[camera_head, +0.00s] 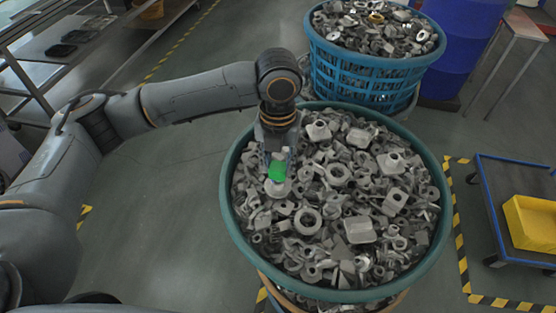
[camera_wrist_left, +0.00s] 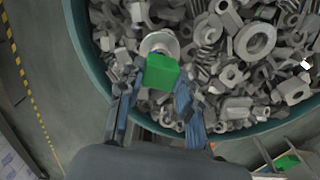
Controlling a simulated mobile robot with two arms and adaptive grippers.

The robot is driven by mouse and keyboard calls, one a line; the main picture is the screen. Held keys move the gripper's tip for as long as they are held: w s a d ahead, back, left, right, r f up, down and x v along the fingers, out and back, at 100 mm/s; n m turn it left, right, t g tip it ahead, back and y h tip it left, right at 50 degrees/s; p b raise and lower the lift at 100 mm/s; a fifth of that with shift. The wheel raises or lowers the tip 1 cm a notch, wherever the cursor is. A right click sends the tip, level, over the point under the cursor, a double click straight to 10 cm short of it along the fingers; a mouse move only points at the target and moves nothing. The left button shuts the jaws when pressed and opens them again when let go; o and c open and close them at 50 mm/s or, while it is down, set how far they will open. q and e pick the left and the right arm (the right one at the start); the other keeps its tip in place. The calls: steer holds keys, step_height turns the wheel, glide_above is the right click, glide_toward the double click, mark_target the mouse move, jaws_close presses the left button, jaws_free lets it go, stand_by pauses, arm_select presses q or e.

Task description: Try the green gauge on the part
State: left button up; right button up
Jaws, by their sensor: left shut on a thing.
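My left gripper (camera_head: 276,158) points down over the near green tub and is shut on the green gauge (camera_head: 277,170). In the left wrist view the gauge (camera_wrist_left: 161,72) is a green block between the fingertips (camera_wrist_left: 155,92). A round, flanged grey part (camera_head: 278,188) lies on the heap right below the gauge. It also shows in the left wrist view (camera_wrist_left: 159,42), just beyond the gauge. The gauge overlaps the part in both views; I cannot tell whether it touches or enters it. My right gripper is not in view.
The green tub (camera_head: 229,220) is full of loose grey metal parts. A blue basket (camera_head: 345,68) of parts stands behind it. A yellow bin (camera_head: 530,222) sits on a cart at the right. Another green piece (camera_wrist_left: 287,162) shows at the wrist view's lower right. Floor left is clear.

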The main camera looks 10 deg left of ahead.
arm_select(q)
steer(key=shift+s+f+b, duration=0.1)
steer(key=shift+f+b, duration=0.2)
steer(key=shift+f, duration=0.7)
stand_by(1.2)
steer(key=shift+r+p, duration=2.35)
steer(key=shift+p, duration=0.3)
step_height(320, 180, up, 3)
steer(key=p, duration=0.3)
steer(key=shift+f, duration=0.2)
steer(key=shift+r, duration=0.75)
steer(key=shift+f, duration=0.1)
